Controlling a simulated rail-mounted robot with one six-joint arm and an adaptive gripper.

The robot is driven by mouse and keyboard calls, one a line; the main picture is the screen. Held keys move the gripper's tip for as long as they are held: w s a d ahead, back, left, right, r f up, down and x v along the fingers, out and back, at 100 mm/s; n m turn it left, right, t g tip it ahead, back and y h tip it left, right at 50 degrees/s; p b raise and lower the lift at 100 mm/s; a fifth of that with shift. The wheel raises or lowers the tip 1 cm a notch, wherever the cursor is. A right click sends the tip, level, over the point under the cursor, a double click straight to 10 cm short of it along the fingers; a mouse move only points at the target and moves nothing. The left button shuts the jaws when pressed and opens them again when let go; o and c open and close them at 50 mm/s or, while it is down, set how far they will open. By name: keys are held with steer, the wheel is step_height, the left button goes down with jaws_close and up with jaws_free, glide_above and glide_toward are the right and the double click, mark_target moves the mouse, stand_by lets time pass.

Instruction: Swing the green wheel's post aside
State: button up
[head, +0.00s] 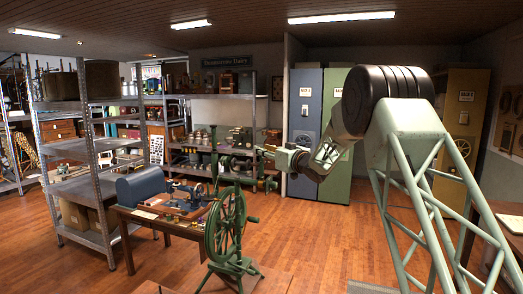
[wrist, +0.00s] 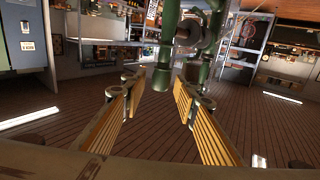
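The green wheel (head: 226,225) stands upright at the lower middle of the head view, on a green stand (head: 235,266) with splayed feet. Its post is a slim green upright beside the rim, partly hidden by the wheel.
A green machine (head: 236,166) stands behind, near my gripper. Metal shelves (head: 66,105) line the left and back. Lockers (head: 305,110) stand behind my arm. The floor (head: 320,230) right of the wheel is clear.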

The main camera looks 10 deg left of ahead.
steer(key=shift+x, duration=0.9)
steer(key=shift+c, duration=0.9)
jaws_close()
